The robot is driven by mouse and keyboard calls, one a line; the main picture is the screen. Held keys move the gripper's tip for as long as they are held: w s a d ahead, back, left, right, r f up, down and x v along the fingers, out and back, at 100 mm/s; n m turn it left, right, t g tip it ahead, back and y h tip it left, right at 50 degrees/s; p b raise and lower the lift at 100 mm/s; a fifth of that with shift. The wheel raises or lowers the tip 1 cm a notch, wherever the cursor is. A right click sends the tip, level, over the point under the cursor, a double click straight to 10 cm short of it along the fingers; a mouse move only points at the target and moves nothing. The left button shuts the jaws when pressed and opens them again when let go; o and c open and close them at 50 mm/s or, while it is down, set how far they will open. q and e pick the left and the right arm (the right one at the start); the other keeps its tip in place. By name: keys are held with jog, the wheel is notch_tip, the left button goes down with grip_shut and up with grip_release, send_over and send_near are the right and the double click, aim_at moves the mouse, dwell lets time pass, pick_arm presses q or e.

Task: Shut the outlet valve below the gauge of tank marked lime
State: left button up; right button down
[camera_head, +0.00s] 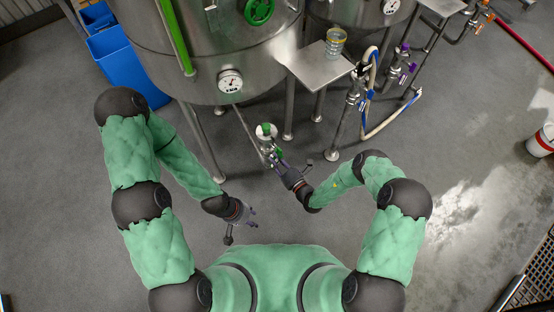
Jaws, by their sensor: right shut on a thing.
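The steel tank (185,50) with a green stripe (173,35) fills the top middle of the head view. A round white gauge (230,81) sits low on its front. Below the gauge, an outlet pipe leads to a valve (268,147) with green parts and a green-and-white top (266,131). My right gripper (281,166) is at the valve, shut on its green handle (279,154); the fingers partly hide the handle. My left gripper (248,212) is apart from the valve, low over the floor to its left. Its finger gap is too small to make out.
A steel shelf (312,68) carrying a glass jar (335,42) stands right of the valve. Further right are a purple-handled valve (402,68) and a looped hose (392,122). Blue bins (125,65) stand at the upper left. The floor around the grippers is clear.

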dwell(0.4)
jog(key=c, duration=1.1)
grip_release()
jog(key=shift+d, duration=0.1)
jog(key=v, duration=1.2)
